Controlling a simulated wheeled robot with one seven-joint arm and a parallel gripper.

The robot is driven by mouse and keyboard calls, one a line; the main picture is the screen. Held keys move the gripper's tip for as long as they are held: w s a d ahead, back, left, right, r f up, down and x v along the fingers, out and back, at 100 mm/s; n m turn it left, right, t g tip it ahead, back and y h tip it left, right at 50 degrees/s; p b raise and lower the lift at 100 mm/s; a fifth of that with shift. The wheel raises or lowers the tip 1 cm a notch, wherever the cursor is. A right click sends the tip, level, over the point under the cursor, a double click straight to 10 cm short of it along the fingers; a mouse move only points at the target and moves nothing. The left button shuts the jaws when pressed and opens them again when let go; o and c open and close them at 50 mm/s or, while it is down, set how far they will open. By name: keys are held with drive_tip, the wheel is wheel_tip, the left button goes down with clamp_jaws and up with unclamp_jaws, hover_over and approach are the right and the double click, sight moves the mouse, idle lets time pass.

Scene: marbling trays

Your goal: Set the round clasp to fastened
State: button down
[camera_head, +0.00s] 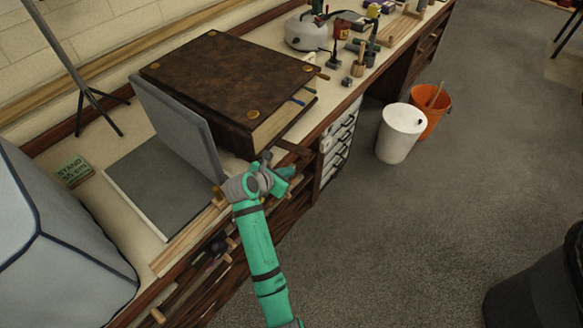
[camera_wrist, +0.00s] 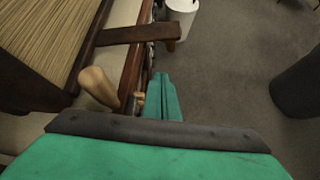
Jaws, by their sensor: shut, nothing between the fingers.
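A large brown leather-covered book (camera_head: 225,75) with brass corner pieces lies on the bench. In the wrist view its page edges (camera_wrist: 40,35) fill the upper left. The strap also shows in the head view (camera_head: 292,148). My gripper (camera_head: 278,176) is shut and empty, over the bench's front edge beside the strap. In the wrist view its fingers (camera_wrist: 160,95) are together, apart from the strap.
A tan wooden knob (camera_wrist: 98,86) is close left of the fingers. A grey folding stand (camera_head: 180,125) stands left of the book, by a green sign (camera_head: 73,171). A white bucket (camera_head: 397,135) and an orange bucket (camera_head: 433,105) stand on the floor.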

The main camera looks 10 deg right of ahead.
drive_tip(key=s+v, duration=0.1)
drive_tip(key=v, duration=0.6)
drive_tip(key=shift+d, duration=0.3)
drive_tip(key=shift+s, duration=0.1)
drive_tip(key=s+a+f+m+t+y, duration=0.25)
drive_tip(key=s+f+m, duration=0.4)
drive_tip(key=s, duration=0.35)
drive_tip(key=s+a+f+m+t+y, duration=0.1)
drive_tip(key=s+a+f+m+y, duration=0.3)
drive_tip(key=s+f, duration=0.45)
drive_tip(key=s+d+r+m+t, duration=0.1)
drive_tip(key=s+r+m+t, duration=0.1)
drive_tip(key=s+r+m, duration=0.5)
drive_tip(key=s+d+r+m+t, duration=0.2)
drive_tip(key=s+r+m, duration=0.6)
drive_tip(key=s, duration=0.9)
drive_tip(key=shift+r+m+y, duration=0.35)
drive_tip(key=shift+m, duration=0.1)
drive_tip(key=shift+w, duration=0.1)
